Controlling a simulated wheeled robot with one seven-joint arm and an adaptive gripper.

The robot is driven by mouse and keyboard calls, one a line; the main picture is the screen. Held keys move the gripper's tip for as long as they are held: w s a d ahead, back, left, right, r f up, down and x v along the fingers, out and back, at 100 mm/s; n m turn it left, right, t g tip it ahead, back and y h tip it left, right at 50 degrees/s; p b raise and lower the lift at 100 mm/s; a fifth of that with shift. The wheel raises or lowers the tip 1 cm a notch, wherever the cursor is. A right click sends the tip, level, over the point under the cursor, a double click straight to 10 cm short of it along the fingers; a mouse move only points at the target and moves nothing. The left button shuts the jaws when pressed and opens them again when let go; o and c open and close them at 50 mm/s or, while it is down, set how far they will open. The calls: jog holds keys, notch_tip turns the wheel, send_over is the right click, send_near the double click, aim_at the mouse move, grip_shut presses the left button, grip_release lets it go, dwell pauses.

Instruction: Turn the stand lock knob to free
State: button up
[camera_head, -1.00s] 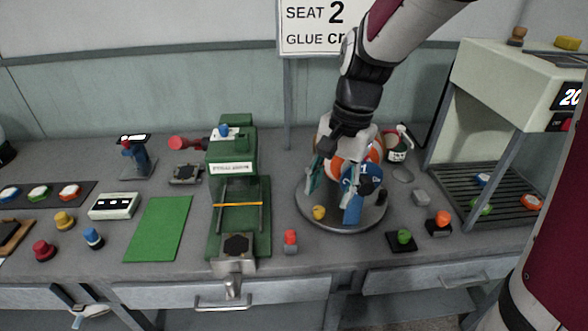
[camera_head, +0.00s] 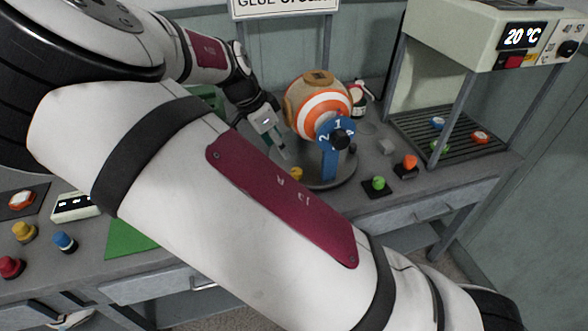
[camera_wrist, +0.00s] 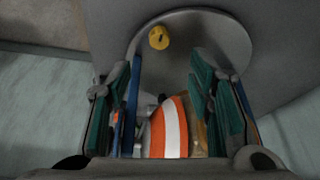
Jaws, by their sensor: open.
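The stand is a round grey turntable (camera_head: 336,178) with an orange-and-white striped ball (camera_head: 318,100) on it. A blue upright (camera_head: 329,160) carries a blue disc marked 1 and 2, with a black knob (camera_head: 340,139) at its middle. A small yellow knob (camera_head: 296,173) sits at the turntable's left; it also shows in the wrist view (camera_wrist: 158,38). I cannot tell which knob is the stand lock. My gripper (camera_head: 277,147) is open and empty, left of the ball. In the wrist view, its teal fingers (camera_wrist: 168,68) are spread, with the striped ball (camera_wrist: 170,130) between them in the picture.
My own arm crosses the head view and hides much of the bench's left side. Green (camera_head: 378,184) and orange (camera_head: 409,162) buttons stand right of the turntable. The 20 °C cabinet (camera_head: 455,100) is at the right.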

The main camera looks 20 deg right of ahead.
jog(key=x, duration=1.2)
jog(key=shift+d+f+b, duration=0.1)
jog(key=shift+f+b, duration=0.2)
jog(key=shift+b, duration=0.05)
grip_shut()
